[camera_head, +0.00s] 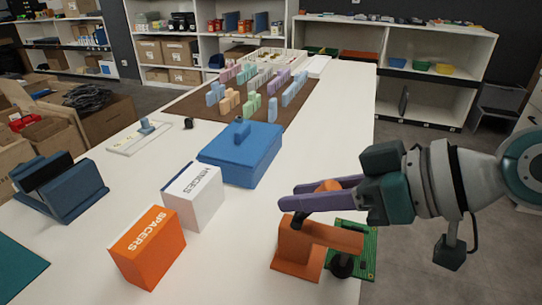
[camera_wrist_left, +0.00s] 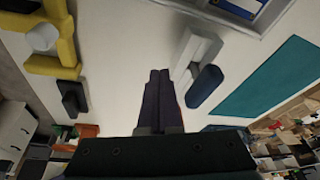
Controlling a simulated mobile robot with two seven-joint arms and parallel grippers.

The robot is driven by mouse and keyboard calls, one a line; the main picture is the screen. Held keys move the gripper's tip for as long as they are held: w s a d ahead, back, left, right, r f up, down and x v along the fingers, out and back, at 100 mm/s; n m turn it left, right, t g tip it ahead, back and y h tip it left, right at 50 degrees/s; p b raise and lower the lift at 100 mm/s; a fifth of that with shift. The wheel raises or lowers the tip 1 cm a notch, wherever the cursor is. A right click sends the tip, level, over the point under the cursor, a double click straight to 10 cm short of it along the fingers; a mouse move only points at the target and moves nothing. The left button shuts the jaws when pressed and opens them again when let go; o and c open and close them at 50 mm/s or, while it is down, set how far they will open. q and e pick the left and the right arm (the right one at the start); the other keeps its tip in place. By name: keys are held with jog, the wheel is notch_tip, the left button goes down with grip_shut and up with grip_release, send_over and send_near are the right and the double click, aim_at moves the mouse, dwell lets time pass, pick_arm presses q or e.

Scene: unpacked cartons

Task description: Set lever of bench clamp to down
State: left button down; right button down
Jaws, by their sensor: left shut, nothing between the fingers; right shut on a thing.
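The orange bench clamp (camera_head: 296,250) stands near the front right edge of the white table. Its arm reaches right, with a black foot (camera_head: 342,266) over a green circuit board (camera_head: 365,238). An orange rounded end, apparently of the lever (camera_head: 327,186), shows between the purple fingers of my right gripper (camera_head: 292,197). That gripper is shut on it, just above the clamp body; the fingers hide most of the lever, so its angle is hard to tell. My left gripper shows only in the left wrist view (camera_wrist_left: 158,75), with its dark fingers together and empty.
An orange SPACERS box (camera_head: 147,248), a white HINGES box (camera_head: 194,197) and a blue box (camera_head: 240,153) stand left of the clamp. A dark blue holder (camera_head: 60,188) is at the left. A yellow object (camera_wrist_left: 62,50) and teal mat (camera_wrist_left: 270,80) show in the wrist view.

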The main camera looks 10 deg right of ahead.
dwell(0.3)
pick_arm(q)
jog(key=shift+d, duration=0.15)
pick_arm(e)
jog(key=c, duration=0.6)
grip_release()
jog(key=shift+c, duration=0.2)
jog(key=v, duration=1)
